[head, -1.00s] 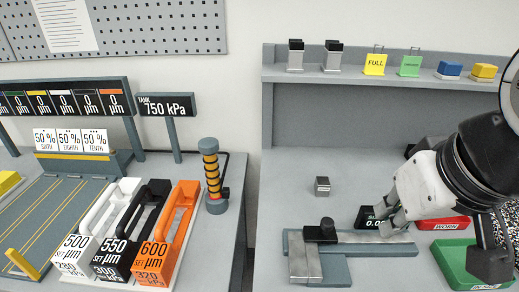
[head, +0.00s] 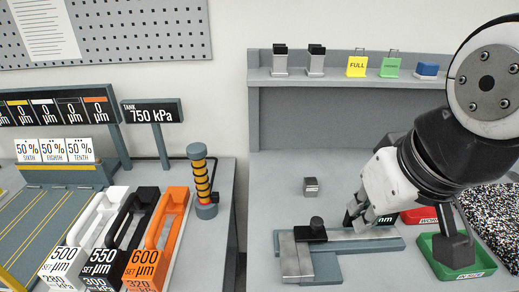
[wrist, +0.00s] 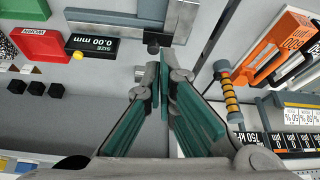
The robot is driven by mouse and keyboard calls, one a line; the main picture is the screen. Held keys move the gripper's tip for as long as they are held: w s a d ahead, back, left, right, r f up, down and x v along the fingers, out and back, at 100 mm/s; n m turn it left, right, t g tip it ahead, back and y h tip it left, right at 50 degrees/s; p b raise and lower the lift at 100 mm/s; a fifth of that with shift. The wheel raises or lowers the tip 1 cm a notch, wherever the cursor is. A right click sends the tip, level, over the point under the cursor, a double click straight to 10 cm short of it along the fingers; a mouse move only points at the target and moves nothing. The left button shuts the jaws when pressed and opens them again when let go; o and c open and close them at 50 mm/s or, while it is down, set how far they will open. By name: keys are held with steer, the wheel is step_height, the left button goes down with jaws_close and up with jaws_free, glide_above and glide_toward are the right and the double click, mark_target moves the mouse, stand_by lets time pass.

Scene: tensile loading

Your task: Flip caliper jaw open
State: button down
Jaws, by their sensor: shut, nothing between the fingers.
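My gripper (head: 363,217) is shut and empty, over the bench to the right of the knob. Its green finger pads (wrist: 164,85) meet near the metal jaw in the wrist view; I cannot tell whether they touch it.
A small metal block (head: 311,187) stands behind the caliper. A red tray (wrist: 38,44) and a green tray (head: 440,272) lie to the right. A gap separates this bench from the left one, which holds coloured handled blocks (head: 167,235).

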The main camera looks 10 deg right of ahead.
steer(key=w+a+f+n+g+h+p, duration=0.3)
steer(key=w+a+f+n+h, duration=0.6)
steer(key=w+a+f+n, duration=0.4)
steer(key=w+a+n+g, duration=0.1)
steer(key=w+n, duration=0.2)
steer(key=n, duration=0.2)
steer(key=shift+a+g, duration=0.35)
steer(key=shift+g, duration=0.05)
steer(key=shift+f, duration=0.1)
steer(key=p+x, duration=0.2)
steer(key=x, duration=0.7)
steer(key=shift+d, duration=0.2)
steer(key=d, duration=0.1)
steer(key=d+p, duration=0.1)
steer(key=d, duration=0.1)
steer(key=shift+d+f, duration=0.15)
steer(key=shift+f, duration=0.1)
steer(key=shift+d+f+p, duration=0.15)
steer(key=shift+d+p, duration=0.2)
steer(key=shift+d, duration=0.2)
